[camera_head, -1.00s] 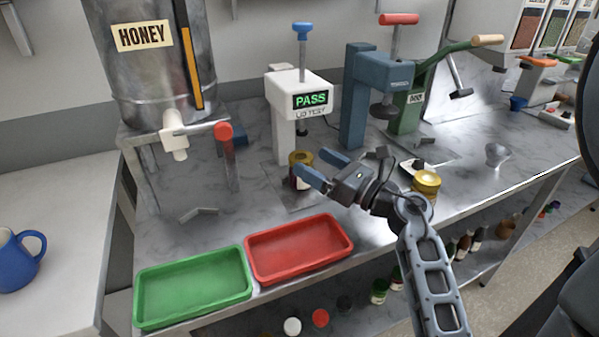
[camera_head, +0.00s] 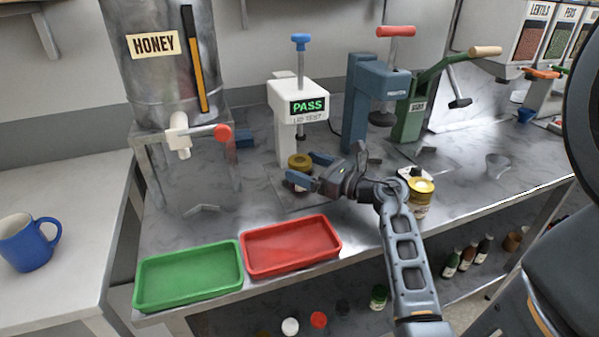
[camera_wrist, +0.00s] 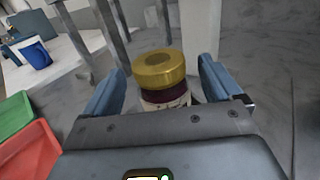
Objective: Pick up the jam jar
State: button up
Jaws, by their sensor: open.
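The jam jar (camera_wrist: 161,80) has a gold lid and dark red contents above a pale label. In the head view the jar (camera_head: 299,162) stands upright at the foot of the white lid tester (camera_head: 297,110), whose screen reads PASS. My gripper (camera_head: 305,170) is open at the jar, with its blue fingers toward it. In the wrist view my open gripper (camera_wrist: 160,88) has one finger on each side of the jar, with a gap visible on both sides. The jar's lower part is hidden by the gripper body.
A green tray (camera_head: 188,273) and a red tray (camera_head: 291,247) lie at the bench's front. A second gold-lidded jar (camera_head: 420,195) stands right of my wrist. Blue (camera_head: 365,100) and green (camera_head: 409,120) presses stand behind. A honey tank (camera_head: 160,70) is at left.

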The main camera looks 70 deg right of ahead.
aim_at(291, 158)
jog(key=x, duration=0.4)
jog(key=shift+f+p, duration=0.1)
jog(key=shift+p, duration=0.3)
jog(key=shift+c, duration=0.3)
jog(key=c, duration=1.4)
jog(key=shift+r, duration=0.6)
jog(key=shift+s+a+r+b, duration=0.2)
jog(key=shift+s+r, duration=0.05)
jog(key=shift+r, duration=0.3)
jog(key=shift+s+a+r+b, duration=0.15)
jog(key=shift+s+a+r, duration=0.1)
jog(key=shift+r, duration=0.25)
jog(key=s+a+b, duration=0.1)
jog(key=s+a, duration=0.2)
jog(key=s, duration=0.1)
jog(key=s+a+b, duration=0.1)
jog(key=s+a, duration=0.2)
jog(key=s, duration=0.2)
jog(key=s+a+b, duration=0.1)
jog(key=s+a, duration=0.2)
jog(key=s, duration=0.2)
jog(key=shift+a+r, duration=0.15)
jog(key=shift+c, duration=0.2)
